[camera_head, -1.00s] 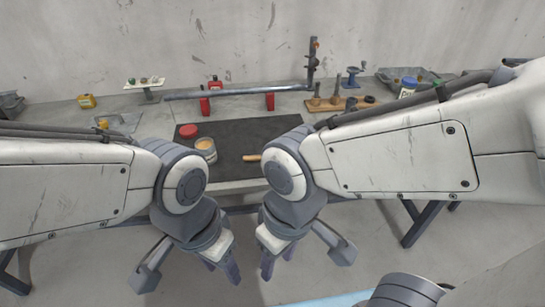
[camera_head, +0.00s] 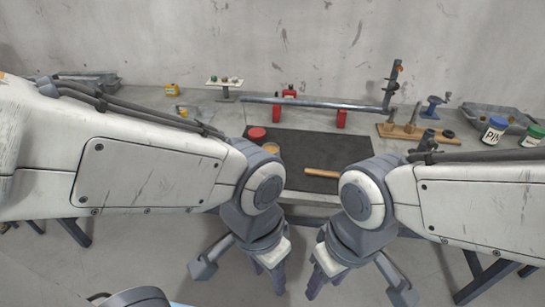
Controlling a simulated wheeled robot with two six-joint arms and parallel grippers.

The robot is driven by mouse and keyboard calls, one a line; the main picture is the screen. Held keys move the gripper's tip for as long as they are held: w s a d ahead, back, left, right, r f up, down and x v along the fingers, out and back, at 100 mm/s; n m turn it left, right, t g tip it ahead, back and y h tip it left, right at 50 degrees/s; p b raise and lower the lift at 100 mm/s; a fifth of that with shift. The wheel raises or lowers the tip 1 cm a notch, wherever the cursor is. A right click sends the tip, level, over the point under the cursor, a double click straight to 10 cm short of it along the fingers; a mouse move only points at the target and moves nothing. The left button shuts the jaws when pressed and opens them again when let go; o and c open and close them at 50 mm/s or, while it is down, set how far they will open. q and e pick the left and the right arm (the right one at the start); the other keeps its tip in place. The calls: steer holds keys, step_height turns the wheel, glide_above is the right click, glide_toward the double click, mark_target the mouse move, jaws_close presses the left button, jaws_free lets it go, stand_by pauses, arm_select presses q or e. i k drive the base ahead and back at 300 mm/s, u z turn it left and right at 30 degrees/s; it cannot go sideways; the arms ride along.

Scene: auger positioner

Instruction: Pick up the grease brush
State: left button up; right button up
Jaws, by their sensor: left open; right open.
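The grease brush seems to be the item with the tan wooden handle (camera_head: 322,173) lying on the dark mat (camera_head: 308,147). Its right end is hidden behind my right arm. My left gripper (camera_head: 268,276) is open and empty, hanging in front of the bench, below and left of the handle. My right gripper (camera_head: 327,277) is open and empty, also in front of the bench, below the handle. Both are apart from the brush. An open tin (camera_head: 272,148) with tan contents is partly hidden behind my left arm, and a red lid (camera_head: 257,134) lies beside it.
A jar labelled PIN (camera_head: 494,130) and a green-lidded jar (camera_head: 534,136) are far right. Floor space is open before the bench.

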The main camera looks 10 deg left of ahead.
mark_target(308, 171)
steer(key=u, duration=0.15)
steer(key=k, duration=0.4)
steer(key=u, duration=1.1)
steer(key=i, duration=0.8)
steer(key=z, duration=1.15)
steer(key=i, duration=0.65)
steer(key=z, duration=0.7)
